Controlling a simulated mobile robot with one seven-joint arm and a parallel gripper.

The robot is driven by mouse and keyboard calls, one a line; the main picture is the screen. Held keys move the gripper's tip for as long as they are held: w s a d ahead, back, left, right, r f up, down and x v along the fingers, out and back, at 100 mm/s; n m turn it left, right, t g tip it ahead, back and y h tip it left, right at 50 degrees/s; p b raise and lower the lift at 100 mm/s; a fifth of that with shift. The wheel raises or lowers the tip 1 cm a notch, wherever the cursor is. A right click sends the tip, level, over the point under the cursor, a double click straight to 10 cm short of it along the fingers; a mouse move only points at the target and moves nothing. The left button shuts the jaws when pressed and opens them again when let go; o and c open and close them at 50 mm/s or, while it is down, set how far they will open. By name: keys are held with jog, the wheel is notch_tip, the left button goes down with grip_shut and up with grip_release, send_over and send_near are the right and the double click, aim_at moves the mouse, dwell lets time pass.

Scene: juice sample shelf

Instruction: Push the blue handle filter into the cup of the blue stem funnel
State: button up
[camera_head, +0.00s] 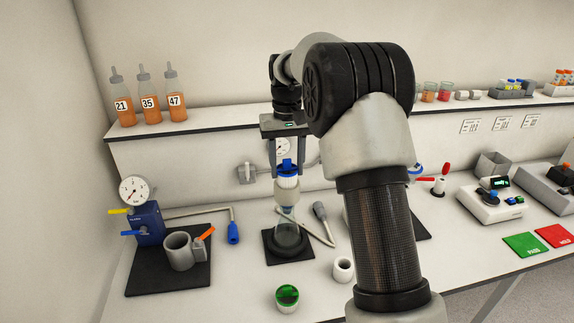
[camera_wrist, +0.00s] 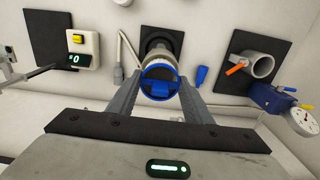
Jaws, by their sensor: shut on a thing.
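My gripper (camera_head: 287,170) points down and is shut on the blue handle filter (camera_head: 287,165), its fingers on either side of the blue handle. The filter is right over the blue stem funnel's pale cup (camera_head: 288,192), which stands above a glass flask (camera_head: 288,238) on a black mat. In the wrist view the filter's blue bar (camera_wrist: 158,88) shows inside a blue ring, between my fingertips (camera_wrist: 160,82). The filter appears upright and in line with the cup. How deep it sits is hidden by the fingers and the rim.
A blue pump with a gauge (camera_head: 147,222) and a grey cup with an orange lever (camera_head: 180,250) stand to the left. A grey-handled tool (camera_head: 320,212) lies close right of the flask. A white cylinder (camera_head: 343,269) and a green-topped jar (camera_head: 287,297) stand in front.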

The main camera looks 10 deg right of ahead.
aim_at(287, 169)
jog(key=shift+s+f+b, duration=0.1)
jog(key=shift+f+b, duration=0.45)
jog(key=shift+f, duration=0.9)
jog(key=shift+r, duration=0.1)
jog(key=shift+r+p, duration=0.7)
jog(key=shift+r, duration=1)
jog(key=shift+f+b, duration=0.7)
jog(key=shift+f, duration=0.9)
jog(key=shift+f, duration=0.25)
jog(key=shift+r+p, duration=0.2)
jog(key=shift+p, duration=0.1)
jog(key=shift+r+p, duration=0.4)
jog(key=shift+r, duration=1.3)
